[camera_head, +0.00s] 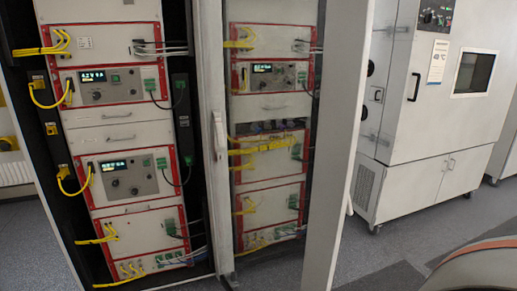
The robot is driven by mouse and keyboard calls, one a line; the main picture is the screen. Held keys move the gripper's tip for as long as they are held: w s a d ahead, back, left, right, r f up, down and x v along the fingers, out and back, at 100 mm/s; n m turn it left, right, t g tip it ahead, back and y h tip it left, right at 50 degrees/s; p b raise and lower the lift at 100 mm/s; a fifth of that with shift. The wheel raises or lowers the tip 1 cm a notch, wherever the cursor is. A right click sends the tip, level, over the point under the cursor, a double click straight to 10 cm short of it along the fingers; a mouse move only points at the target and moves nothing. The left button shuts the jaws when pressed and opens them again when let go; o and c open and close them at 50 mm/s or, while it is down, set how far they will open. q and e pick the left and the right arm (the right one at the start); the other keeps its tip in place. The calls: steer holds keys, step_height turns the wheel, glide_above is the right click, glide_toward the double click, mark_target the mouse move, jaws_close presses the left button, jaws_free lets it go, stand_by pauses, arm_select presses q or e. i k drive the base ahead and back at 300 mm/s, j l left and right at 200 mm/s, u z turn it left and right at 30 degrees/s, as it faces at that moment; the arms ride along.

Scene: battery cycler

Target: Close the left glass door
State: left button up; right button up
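A tall battery cycler cabinet fills the left half of the head view. Its left rack of red-edged units (118,140) shows uncovered. To the right of it stands a glass door with a pale frame, with a handle (218,135) on its left upright and a wide right upright (340,140). The door appears to stand open, swung out from the cabinet. Between the uprights more red-edged units (270,150) show; I cannot tell whether they are seen through the glass or reflected in it. Neither gripper is in view.
Yellow cables (62,180) stick out from the rack's front on the left. A white test chamber (425,110) on castors stands at the right. Grey floor (385,245) lies open between the door and the chamber. A white radiator (14,172) is at the far left.

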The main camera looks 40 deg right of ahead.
mark_target(348, 25)
steer(key=k+l+u, duration=0.1)
steer(key=k+l, duration=0.15)
steer(key=l, duration=0.15)
steer(key=k+l+u, duration=0.1)
steer(key=k+l, duration=0.3)
steer(key=l, duration=0.45)
steer(key=k+l+u, duration=0.15)
steer(key=l, duration=0.4)
steer(key=i+l, duration=0.1)
steer(key=l, duration=0.4)
steer(key=i+l+u, duration=0.1)
steer(key=l, duration=0.4)
steer(key=i+l, duration=0.15)
steer(key=l, duration=0.25)
steer(key=i+l, duration=0.15)
steer(key=l, duration=0.25)
steer(key=i+j+u, duration=0.05)
